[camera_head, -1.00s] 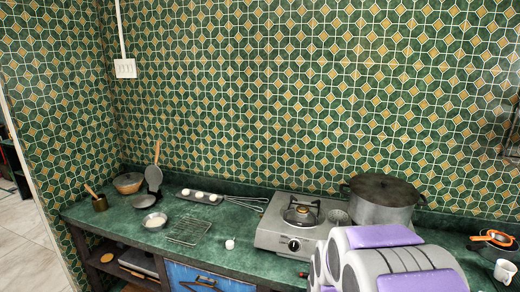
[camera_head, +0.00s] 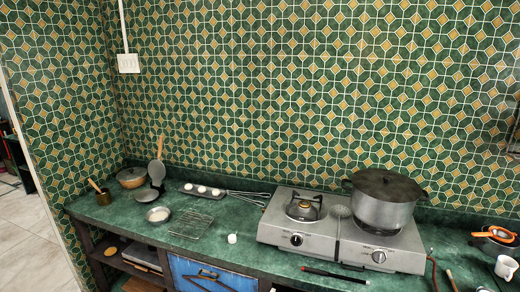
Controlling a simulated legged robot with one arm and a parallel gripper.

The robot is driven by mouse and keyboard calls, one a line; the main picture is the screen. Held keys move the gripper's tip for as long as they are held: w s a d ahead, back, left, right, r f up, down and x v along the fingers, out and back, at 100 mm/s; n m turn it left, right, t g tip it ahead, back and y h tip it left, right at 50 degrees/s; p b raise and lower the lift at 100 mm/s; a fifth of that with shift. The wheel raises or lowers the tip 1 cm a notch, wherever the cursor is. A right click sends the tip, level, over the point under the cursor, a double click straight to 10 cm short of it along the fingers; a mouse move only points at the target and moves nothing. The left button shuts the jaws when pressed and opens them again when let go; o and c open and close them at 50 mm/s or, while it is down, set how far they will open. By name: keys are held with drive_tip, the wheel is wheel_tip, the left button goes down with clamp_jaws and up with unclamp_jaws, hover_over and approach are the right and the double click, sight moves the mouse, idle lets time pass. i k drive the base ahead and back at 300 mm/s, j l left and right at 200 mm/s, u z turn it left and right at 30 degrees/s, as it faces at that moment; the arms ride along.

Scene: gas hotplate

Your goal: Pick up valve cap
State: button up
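I cannot tell for sure which thing is the valve cap. A small white round piece (camera_head: 232,238) sits on the green counter (camera_head: 275,252), left of the gas hotplate (camera_head: 285,227). A small brass-coloured piece (camera_head: 304,204) shows in the middle of the hotplate's left burner, inside the dark pan support. The hotplate is silver with black-and-white knobs at its front. My gripper is out of view, so its state and its distance to these things do not show.
A large lidded pot (camera_head: 384,203) stands on the right burner. A dark rod (camera_head: 335,276) lies along the front edge. A white mug (camera_head: 506,267) stands at the far right.

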sight(232, 238)
drive_tip(key=k+l+z, duration=0.6)
drive_tip(key=k+l, duration=0.35)
drive_tip(key=i+j+z, duration=0.4)
drive_tip(key=j, duration=1.35)
drive_tip(key=i+j+z, duration=0.15)
drive_tip(key=j+z, duration=0.2)
drive_tip(key=j, duration=1.4)
drive_tip(key=k+j+z, duration=0.1)
drive_tip(key=j+z, duration=0.3)
drive_tip(key=j, duration=1.45)
